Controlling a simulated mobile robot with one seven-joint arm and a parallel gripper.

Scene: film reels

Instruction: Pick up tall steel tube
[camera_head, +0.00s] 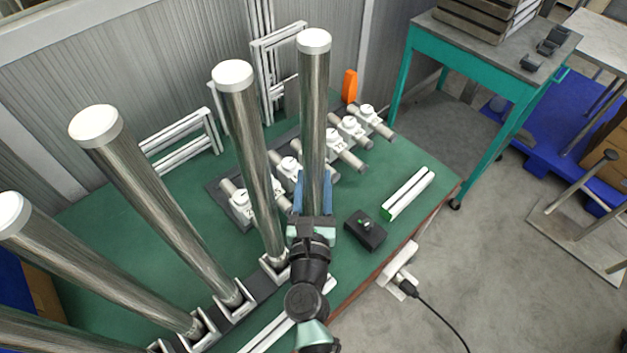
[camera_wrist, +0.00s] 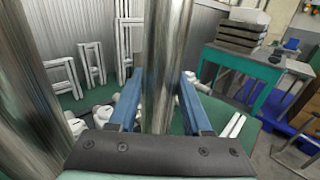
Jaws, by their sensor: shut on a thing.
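A tall steel tube (camera_head: 313,120) with a white cap stands upright in the head view, the rightmost of several such tubes. My gripper (camera_head: 312,195) is shut on its lower part, with the blue fingers on either side of it. In the wrist view the tube (camera_wrist: 165,60) runs up between the blue fingers of my gripper (camera_wrist: 158,100). The tube's lower end is hidden behind my gripper and wrist, so I cannot tell whether it touches the table.
Other steel tubes (camera_head: 250,160) stand in holders to the left, the nearest close beside my gripper. White valve-like fittings (camera_head: 345,150) sit behind. A black box (camera_head: 366,230) and a white bar (camera_head: 408,193) lie to the right on the green table (camera_head: 425,215).

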